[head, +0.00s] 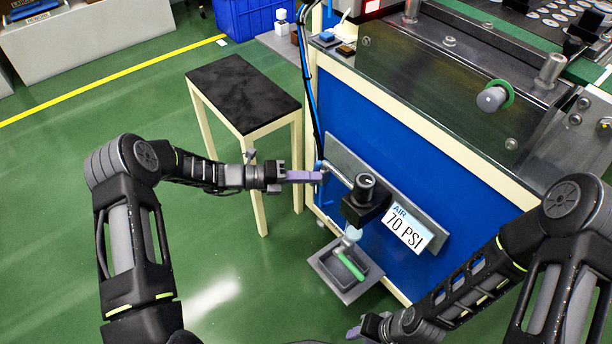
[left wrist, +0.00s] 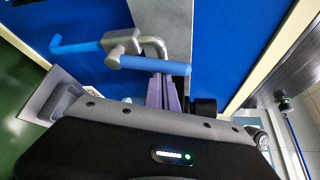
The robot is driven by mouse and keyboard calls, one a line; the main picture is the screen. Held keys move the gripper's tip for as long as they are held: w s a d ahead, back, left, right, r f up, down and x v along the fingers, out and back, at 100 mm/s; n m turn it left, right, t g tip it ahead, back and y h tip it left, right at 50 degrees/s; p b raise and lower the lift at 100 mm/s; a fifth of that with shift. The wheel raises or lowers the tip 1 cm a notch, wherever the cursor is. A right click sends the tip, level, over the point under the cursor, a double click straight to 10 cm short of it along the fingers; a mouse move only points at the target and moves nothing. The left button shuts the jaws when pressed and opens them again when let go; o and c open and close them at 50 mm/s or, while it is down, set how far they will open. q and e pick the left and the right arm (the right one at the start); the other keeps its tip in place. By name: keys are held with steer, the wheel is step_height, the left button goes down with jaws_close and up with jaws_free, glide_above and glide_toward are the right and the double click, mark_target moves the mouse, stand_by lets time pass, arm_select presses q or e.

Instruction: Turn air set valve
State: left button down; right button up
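The air set has a black regulator knob (head: 366,185) beside an "AIR 70 PSI" sign (head: 405,229) on the blue machine side. A valve with a blue lever handle (left wrist: 155,64) sits on a bent metal pipe in the left wrist view. My left gripper (head: 318,176) is level with the valve in the head view. Its purple fingers (left wrist: 162,92) look shut together, with their tips at the blue handle; I cannot tell whether they touch it. My right gripper (head: 354,331) is low in the head view, and its finger gap cannot be made out.
A small black-topped table (head: 244,92) stands left of the machine, behind my left forearm. Below the regulator is a grey plate (head: 345,279) with a green bar (head: 350,267) above it. A blue crate (head: 247,17) is at the back. The green floor at left is clear.

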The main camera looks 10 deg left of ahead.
arm_select(q)
steer(key=shift+w+a+r, duration=0.25)
steer(key=shift+w+a, duration=0.4)
steer(key=shift+a, duration=0.05)
stand_by(0.4)
steer(key=s+d+p, duration=0.2)
steer(key=s+d, duration=0.1)
steer(key=s, duration=0.1)
steer(key=f+v, duration=0.2)
steer(key=v, duration=0.7)
steer(key=shift+w+a, duration=0.3)
steer(key=shift+a, duration=0.4)
steer(key=shift+r, duration=0.1)
